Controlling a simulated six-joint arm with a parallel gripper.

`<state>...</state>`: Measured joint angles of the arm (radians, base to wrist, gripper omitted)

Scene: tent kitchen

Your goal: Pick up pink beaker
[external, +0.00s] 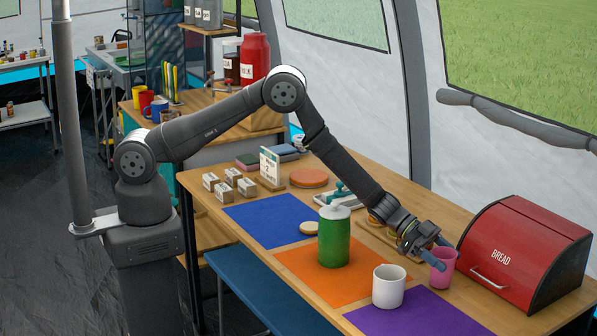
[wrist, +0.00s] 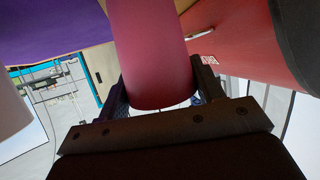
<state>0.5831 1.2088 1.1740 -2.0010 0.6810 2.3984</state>
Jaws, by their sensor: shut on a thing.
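The pink beaker (external: 440,268) is at the right side of the wooden table, just left of the red bread bin. My gripper (external: 437,255) is shut on it, with its fingers around its upper part. In the wrist view the pink beaker (wrist: 152,55) fills the middle, between the two fingers of my gripper (wrist: 155,95). I cannot tell whether its base touches the table.
A red bread bin (external: 525,255) stands close to the right. A white mug (external: 388,287) stands to the left, on the edge of the purple mat (external: 420,318). A green canister (external: 334,240) stands on the orange mat (external: 300,268). A blue mat (external: 262,220) lies farther left.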

